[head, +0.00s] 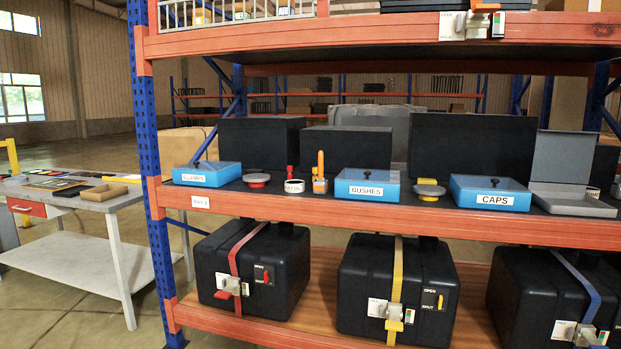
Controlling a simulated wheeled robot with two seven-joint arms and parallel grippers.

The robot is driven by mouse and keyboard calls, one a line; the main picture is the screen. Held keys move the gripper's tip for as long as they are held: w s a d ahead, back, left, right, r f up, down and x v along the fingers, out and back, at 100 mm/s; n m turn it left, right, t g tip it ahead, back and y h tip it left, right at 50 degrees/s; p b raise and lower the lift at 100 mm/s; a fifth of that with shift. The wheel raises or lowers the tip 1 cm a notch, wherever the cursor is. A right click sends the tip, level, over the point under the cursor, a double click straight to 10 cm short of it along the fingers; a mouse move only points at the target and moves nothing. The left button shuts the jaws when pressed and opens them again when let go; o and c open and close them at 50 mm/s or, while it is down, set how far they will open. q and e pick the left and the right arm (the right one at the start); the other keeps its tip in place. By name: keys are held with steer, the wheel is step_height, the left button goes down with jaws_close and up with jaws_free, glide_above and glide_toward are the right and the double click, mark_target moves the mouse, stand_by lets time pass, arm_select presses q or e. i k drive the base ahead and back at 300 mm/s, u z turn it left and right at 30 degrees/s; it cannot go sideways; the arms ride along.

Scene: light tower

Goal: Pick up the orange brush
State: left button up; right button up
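A slim upright orange item (320,163), which looks like the orange brush, stands on the middle shelf (400,215) between a small white-labelled round container (294,186) and the blue BUSHES box (376,186). Its lower end meets a small orange and grey base (320,184); I cannot tell whether it sits in it or is part of it. Neither of my grippers shows in the head view.
Dark cases (346,147) stand behind. An open grey box (565,175) is at right. A worktable (85,205) stands left.

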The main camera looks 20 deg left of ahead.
mark_target(320, 179)
steer(key=u, duration=0.65)
steer(key=i, duration=0.75)
steer(key=u, duration=0.4)
steer(key=i, duration=1.05)
steer(key=z, duration=0.45)
